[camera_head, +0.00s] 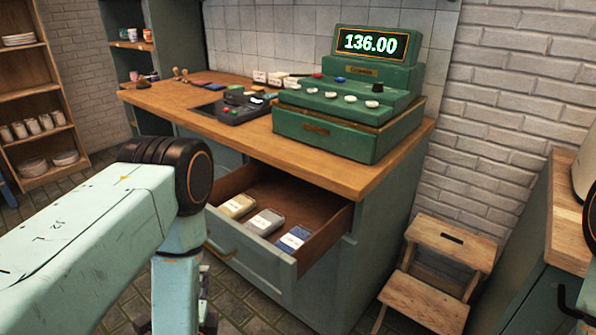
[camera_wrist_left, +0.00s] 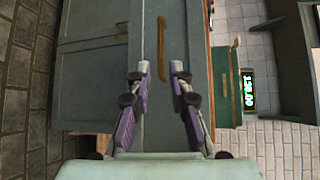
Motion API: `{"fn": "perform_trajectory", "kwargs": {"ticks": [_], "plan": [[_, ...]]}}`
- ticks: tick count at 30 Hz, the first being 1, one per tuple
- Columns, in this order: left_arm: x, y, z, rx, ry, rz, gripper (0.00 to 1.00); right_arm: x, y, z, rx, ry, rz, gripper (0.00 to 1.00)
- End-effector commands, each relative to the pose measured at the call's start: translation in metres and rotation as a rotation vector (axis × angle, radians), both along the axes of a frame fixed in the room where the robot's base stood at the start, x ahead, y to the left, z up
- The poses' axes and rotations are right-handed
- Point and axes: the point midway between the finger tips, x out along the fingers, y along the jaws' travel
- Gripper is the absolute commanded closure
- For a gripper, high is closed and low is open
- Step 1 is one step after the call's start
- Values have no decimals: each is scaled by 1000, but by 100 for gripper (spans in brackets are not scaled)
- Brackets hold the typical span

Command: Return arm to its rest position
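My left arm comes in from the left in the head view, with its elbow bent and its forearm hanging down in front of the open drawer (camera_head: 275,265). Only small dark parts of the left gripper show low beside the forearm, mostly hidden. In the left wrist view, my left gripper (camera_wrist_left: 161,72) has its two purple-padded fingers apart, with nothing held between them. The fingers point along the green cabinet front, and a brass-coloured handle (camera_wrist_left: 180,75) shows close to the right finger. I cannot tell whether they touch. My right gripper is in neither view.
The drawer holds several small packs (camera_head: 265,222). A green cash register (camera_head: 345,140) reading 136.00 stands on the wooden counter (camera_head: 390,170). A wooden step stool (camera_head: 425,300) stands right of the cabinet. A shelf (camera_head: 45,170) stands far left. Tiled floor (camera_head: 110,190) is open between.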

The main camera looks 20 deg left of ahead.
Motion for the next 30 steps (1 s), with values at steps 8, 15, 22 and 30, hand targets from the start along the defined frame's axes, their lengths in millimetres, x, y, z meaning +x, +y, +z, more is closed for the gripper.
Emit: {"fn": "perform_trajectory", "kwargs": {"ticks": [8, 15, 22, 30], "plan": [[-8, -2, -27, -284, 19, 58, 79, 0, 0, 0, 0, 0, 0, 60], [-62, -29, -95, -846, 219, 288, 79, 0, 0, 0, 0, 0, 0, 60], [-151, -70, -133, -1248, 454, 694, 79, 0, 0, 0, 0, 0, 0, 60], [-253, -104, -123, -1354, 692, 1131, 79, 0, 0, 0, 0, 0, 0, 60]]}}
